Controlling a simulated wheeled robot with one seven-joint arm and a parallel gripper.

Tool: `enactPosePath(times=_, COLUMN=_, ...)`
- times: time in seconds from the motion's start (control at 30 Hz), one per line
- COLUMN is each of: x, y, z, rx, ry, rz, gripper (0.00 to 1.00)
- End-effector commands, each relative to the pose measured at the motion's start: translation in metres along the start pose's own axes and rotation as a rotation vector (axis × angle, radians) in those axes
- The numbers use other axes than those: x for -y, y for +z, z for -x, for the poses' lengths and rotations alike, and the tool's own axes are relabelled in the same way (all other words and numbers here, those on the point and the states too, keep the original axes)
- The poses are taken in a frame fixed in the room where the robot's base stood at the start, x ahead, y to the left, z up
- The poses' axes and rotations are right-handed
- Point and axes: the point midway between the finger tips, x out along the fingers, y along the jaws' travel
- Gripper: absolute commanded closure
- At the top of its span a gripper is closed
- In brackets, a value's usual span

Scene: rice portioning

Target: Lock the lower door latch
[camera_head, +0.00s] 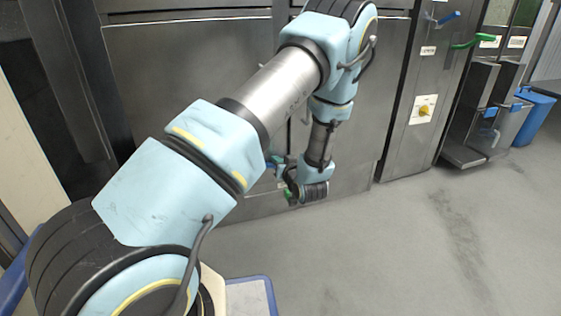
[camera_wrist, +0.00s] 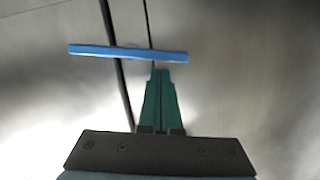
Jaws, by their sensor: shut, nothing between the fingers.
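The lower door latch (camera_wrist: 105,50) is a blue bar in the wrist view. It lies nearly level across the dark seam between two steel door panels, tilted slightly down to the right. My gripper (camera_wrist: 161,72) has green fingers pressed together with nothing between them. Its tips are just below the right part of the bar in the picture; I cannot tell whether they touch it. In the head view my gripper is low in front of the steel doors (camera_head: 190,75), mostly hidden by my wrist, with a small bit of blue beside it.
A blue bin (camera_head: 533,115) stands at the far right. The grey floor (camera_head: 400,240) at the front right is clear.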

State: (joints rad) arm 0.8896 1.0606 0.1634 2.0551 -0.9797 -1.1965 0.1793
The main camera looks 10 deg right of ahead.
Motion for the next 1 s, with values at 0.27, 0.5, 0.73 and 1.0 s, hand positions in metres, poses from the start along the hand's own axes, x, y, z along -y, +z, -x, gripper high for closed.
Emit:
enactPosePath(times=0.27, x=0.000, y=0.004, z=-0.001, rx=0.000, ry=0.000, rz=0.000, gripper=1.00)
enactPosePath(times=0.5, x=0.001, y=0.008, z=-0.002, rx=0.001, ry=0.006, rz=0.025, gripper=1.00)
enactPosePath(times=0.73, x=0.004, y=0.019, z=-0.004, rx=0.002, ry=0.031, rz=0.125, gripper=1.00)
enactPosePath(times=1.0, x=0.004, y=0.025, z=-0.005, rx=0.006, ry=0.031, rz=0.124, gripper=1.00)
